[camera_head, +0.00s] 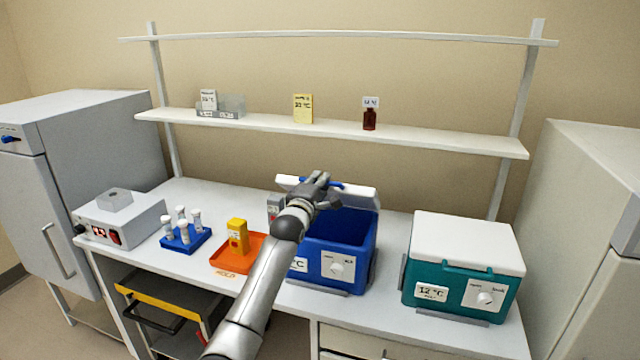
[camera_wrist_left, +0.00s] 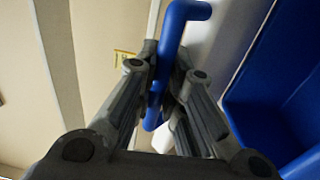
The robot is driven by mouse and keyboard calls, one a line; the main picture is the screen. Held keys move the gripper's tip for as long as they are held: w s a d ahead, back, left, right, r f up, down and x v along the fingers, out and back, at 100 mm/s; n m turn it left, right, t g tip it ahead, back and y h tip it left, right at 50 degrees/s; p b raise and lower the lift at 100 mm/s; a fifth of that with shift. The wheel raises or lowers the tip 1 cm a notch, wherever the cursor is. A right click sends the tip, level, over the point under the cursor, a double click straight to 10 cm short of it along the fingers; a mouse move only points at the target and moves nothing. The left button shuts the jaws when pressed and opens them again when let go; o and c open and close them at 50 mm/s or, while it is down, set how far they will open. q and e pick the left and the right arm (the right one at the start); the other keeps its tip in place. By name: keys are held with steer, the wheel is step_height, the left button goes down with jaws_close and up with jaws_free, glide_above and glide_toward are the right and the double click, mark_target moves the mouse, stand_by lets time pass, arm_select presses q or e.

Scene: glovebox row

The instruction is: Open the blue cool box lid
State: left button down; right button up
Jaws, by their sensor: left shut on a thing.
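The blue cool box (camera_head: 352,250) stands on the bench with its white lid (camera_head: 362,193) swung up at the back. Its blue inside shows. The lid has a blue handle (camera_head: 338,185), which also shows in the left wrist view (camera_wrist_left: 172,45). My left gripper (camera_head: 322,182) is shut on this handle; in the left wrist view its fingers (camera_wrist_left: 160,85) sit on both sides of the blue bar. My left arm hides the box's left front part. My right gripper is in neither view.
A teal cool box (camera_head: 462,270) with its white lid down stands to the right. A shelf (camera_head: 440,137) runs behind.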

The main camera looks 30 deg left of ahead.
arm_select(q)
steer(key=c, duration=1.8)
jaws_free()
steer(key=shift+r, duration=0.1)
steer(key=shift+o, duration=0.2)
steer(key=shift+s, duration=0.1)
steer(key=v, duration=1.2)
